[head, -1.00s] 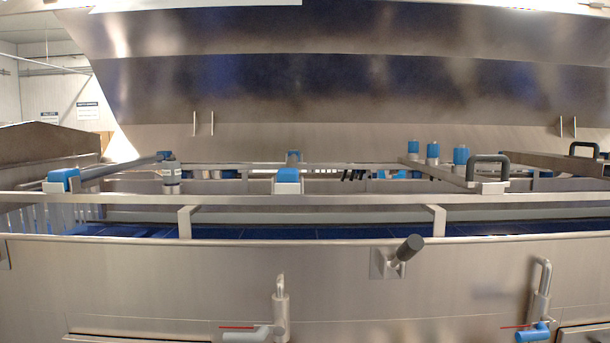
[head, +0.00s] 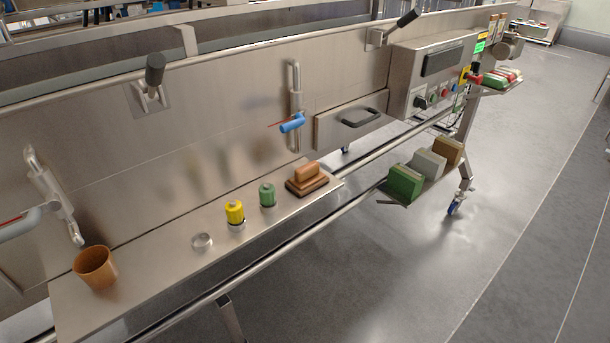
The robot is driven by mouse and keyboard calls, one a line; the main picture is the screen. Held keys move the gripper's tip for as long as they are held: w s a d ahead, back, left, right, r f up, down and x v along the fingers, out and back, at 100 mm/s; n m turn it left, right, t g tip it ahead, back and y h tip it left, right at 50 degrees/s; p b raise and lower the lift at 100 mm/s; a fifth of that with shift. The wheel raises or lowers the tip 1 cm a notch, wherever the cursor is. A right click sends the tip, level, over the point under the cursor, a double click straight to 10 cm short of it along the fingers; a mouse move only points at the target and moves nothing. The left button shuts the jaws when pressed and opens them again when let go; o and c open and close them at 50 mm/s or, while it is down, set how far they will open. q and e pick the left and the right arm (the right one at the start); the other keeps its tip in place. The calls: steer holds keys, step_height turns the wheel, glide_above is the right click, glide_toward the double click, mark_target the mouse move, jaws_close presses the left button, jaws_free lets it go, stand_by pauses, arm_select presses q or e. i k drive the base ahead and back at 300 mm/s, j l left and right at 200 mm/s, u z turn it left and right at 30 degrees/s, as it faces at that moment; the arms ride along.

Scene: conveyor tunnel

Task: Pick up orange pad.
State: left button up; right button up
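An orange-brown pad (head: 307,171) with a block-shaped grip sits on a darker base at the right end of a narrow steel shelf (head: 150,299) in the head view. It lies flat on the shelf, beside a green-topped container. Neither of my grippers shows in the head view, so their distance from the pad cannot be seen.
On the shelf stand an orange cup (head: 96,267), a small metal ring (head: 202,241), a yellow container (head: 235,212) and a green container (head: 267,194). A rail (head: 262,262) runs along the shelf front. Green, grey and brown blocks (head: 428,163) sit lower right. Floor is clear at right.

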mark_target(307, 178)
steer(key=i+l+u, duration=0.15)
steer(key=l, duration=0.3)
steer(key=i+l+u, duration=0.15)
steer(key=l, duration=0.3)
steer(key=i+l+u, duration=0.1)
steer(key=l, duration=0.4)
steer(key=i+l+u, duration=0.15)
steer(key=l, duration=0.35)
steer(key=i+l+u, duration=0.15)
steer(key=l, duration=0.35)
